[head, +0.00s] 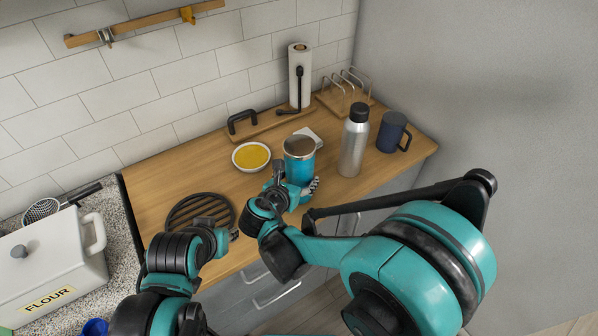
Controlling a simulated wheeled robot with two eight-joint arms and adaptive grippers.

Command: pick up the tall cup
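My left gripper (234,235) is at the counter's front edge, below the round black trivet and apart from the cup. Its fingers are too small to read.
A bowl of yellow contents (251,156), a steel bottle (354,143), a dark blue mug (391,133), a paper towel roll (300,75) and a wire rack (346,87) stand nearby. A black trivet (200,211) lies left. A flour tin (50,265) stands farther left.

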